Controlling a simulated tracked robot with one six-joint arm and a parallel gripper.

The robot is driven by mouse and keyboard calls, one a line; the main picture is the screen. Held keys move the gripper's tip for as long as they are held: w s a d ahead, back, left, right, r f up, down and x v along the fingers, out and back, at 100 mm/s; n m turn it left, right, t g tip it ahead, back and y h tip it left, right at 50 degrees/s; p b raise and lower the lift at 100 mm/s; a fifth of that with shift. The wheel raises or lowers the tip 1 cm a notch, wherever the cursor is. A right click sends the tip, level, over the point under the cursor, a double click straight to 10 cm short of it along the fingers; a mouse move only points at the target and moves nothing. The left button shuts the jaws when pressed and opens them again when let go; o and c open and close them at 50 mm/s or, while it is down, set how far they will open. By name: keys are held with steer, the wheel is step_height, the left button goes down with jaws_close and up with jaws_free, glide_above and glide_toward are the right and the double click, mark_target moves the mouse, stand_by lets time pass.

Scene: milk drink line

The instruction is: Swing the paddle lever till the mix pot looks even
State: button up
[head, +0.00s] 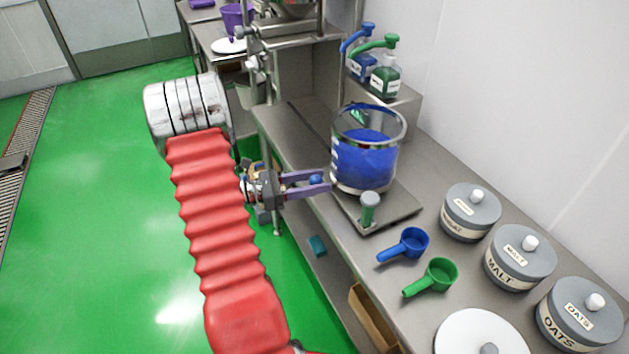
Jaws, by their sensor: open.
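The mix pot (365,172) is a clear vessel with a metal rim, filled partway with blue contents. It stands on a grey base plate (397,213) on the bench. The blue looks mostly uniform from here; fine streaks cannot be told. My gripper (318,182) is open at the left of the pot, its fingers pointing right over the bench edge. A small round blue knob (316,180), perhaps the paddle lever's end, shows between the fingertips; contact cannot be told. A green-grey upright post (368,208) stands at the plate's front.
Blue (408,243) and green (436,277) scoops lie in front of the pot. Lidded grey canisters, one marked OATS (577,318), line the right. Blue and green pump bottles (385,80) stand behind. Open green floor (100,200) lies left.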

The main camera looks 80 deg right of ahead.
steer(key=v, duration=1.4)
steer(key=shift+d+f, duration=0.1)
stand_by(0.6)
steer(key=s+a+f+m+t+y, duration=0.1)
steer(key=a+f+m+t+y, duration=0.25)
steer(key=a+f, duration=0.3)
steer(key=w+a+r+m+t+y, duration=0.1)
steer(key=w+a+r+m+t, duration=0.15)
steer(key=w+a+t, duration=0.4)
steer(key=w+a+r+m+t+y, duration=0.1)
steer(key=w+a+r+m, duration=0.2)
steer(key=a, duration=0.6)
steer(key=w+a+r+t, duration=0.1)
steer(key=a+r+t, duration=0.2)
steer(key=a+r, duration=0.2)
steer(key=w+a+r+n+t+y, duration=0.1)
steer(key=a+r+t, duration=0.3)
steer(key=a, duration=0.7)
steer(key=w+a+r+n+t, duration=0.1)
steer(key=w+a+r+t, duration=0.2)
steer(key=a+r, duration=0.4)
steer(key=shift+w+a+r+t, duration=0.2)
steer(key=shift+a+t, duration=0.4)
steer(key=shift+a, duration=0.35)
